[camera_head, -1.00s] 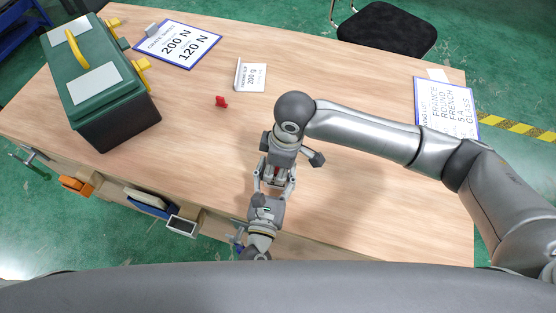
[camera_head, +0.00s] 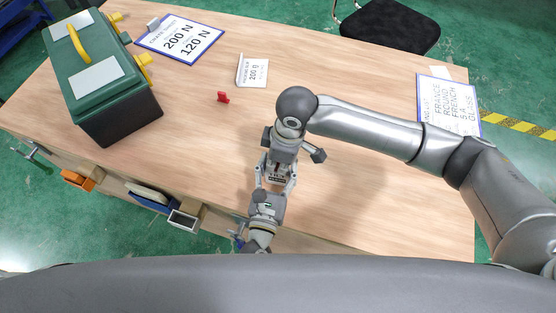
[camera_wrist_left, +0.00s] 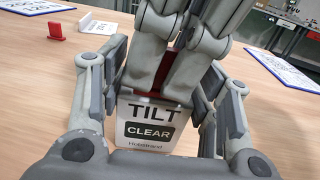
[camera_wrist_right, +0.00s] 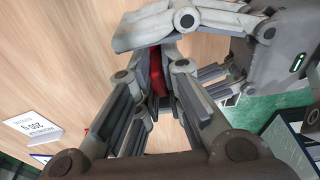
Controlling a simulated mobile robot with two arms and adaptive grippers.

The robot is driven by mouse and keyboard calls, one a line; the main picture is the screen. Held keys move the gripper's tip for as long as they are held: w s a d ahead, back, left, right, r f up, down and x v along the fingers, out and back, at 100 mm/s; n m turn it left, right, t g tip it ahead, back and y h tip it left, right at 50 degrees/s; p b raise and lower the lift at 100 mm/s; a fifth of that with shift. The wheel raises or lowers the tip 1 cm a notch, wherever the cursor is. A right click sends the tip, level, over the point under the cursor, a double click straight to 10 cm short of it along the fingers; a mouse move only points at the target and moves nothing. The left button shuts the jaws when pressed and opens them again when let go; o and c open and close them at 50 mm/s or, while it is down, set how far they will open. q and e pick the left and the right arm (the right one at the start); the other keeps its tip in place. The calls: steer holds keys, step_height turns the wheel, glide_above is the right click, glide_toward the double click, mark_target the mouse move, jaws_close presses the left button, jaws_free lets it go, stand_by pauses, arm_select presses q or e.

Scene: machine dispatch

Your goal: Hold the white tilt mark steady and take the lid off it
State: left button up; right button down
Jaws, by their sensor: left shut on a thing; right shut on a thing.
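The white tilt mark (camera_wrist_left: 148,133), printed "TILT CLEAR", stands between the fingers of my left gripper (camera_wrist_left: 160,108), which is shut on it. A red part (camera_wrist_left: 164,70), apparently the lid, shows just above the mark between the fingers of my right gripper (camera_wrist_right: 157,98). The red part also shows in the right wrist view (camera_wrist_right: 156,72), and the right gripper is shut on it. In the head view both grippers meet over the near table edge, the right one (camera_head: 279,168) above the left (camera_head: 270,187). Fingers hide whether the lid and mark still touch.
On the table (camera_head: 360,210) are a green-lidded case (camera_head: 125,108), a small red piece (camera_head: 223,97), a "200 g" card (camera_head: 257,72), a "200 N / 120 N" sign (camera_head: 193,36) and another sign (camera_head: 450,100). Bins (camera_head: 184,219) hang along the near edge. The table's middle right is clear.

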steer(key=shift+r, duration=0.15)
steer(key=shift+r, duration=0.9)
steer(key=shift+r, duration=0.1)
steer(key=shift+r, duration=1.95)
arm_select(q)
steer(key=o, duration=1.5)
